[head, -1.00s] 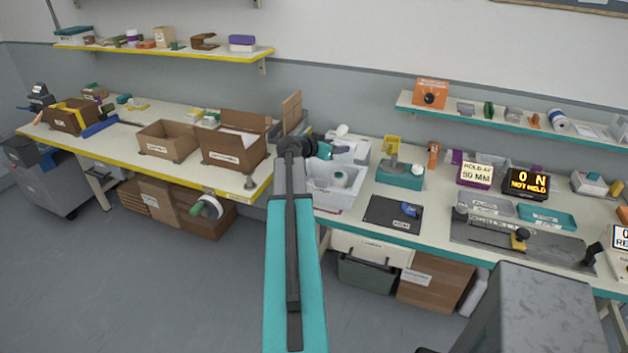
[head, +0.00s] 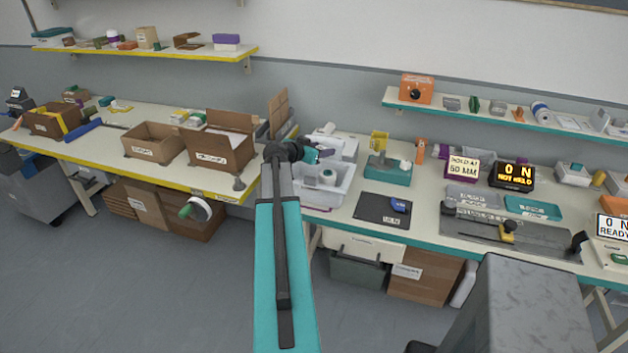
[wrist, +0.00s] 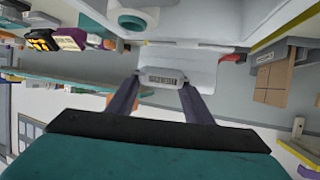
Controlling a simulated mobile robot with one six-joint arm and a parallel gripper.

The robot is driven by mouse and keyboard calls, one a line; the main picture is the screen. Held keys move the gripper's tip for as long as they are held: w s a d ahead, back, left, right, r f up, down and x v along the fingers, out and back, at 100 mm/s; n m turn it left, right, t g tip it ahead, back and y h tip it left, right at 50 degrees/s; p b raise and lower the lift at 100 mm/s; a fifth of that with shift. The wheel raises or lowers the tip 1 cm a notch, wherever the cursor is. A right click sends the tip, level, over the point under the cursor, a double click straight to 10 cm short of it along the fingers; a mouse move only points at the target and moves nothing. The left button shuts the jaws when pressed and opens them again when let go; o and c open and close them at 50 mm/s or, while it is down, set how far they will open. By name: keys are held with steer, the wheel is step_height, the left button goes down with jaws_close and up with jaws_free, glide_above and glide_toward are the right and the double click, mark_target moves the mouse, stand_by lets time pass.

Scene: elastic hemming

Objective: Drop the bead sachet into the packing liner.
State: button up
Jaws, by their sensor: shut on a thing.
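In the wrist view my gripper (wrist: 161,84) is shut on a pale, flat sachet (wrist: 162,73) with a dark printed label, held between the two fingertips. In the head view my gripper (head: 326,153) is small and partly hidden behind my arm, above the back of the grey-white tote; I cannot make out the sachet clearly there. An open cardboard box (head: 224,158) on the yellow-edged bench, left of my arm, shows a white lining (head: 229,136) inside, which may be the packing liner. The sachet is apart from that box.
The grey-white tote (head: 336,193) holds a white roll (head: 327,177). A smaller open box (head: 150,144) stands left of the lined box. A teal fixture (head: 388,170) and a dark mat (head: 382,209) lie to the right. Shelves run along the wall.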

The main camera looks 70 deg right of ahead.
steer(key=shift+f, duration=1.8)
steer(key=o, duration=1.1)
steer(key=shift+a, duration=0.1)
steer(key=b+v, duration=0.4)
steer(key=v, duration=0.9)
steer(key=shift+w+a+b, duration=0.2)
steer(key=shift+a+b, duration=0.05)
steer(key=shift+b, duration=0.15)
steer(key=shift+r, duration=0.1)
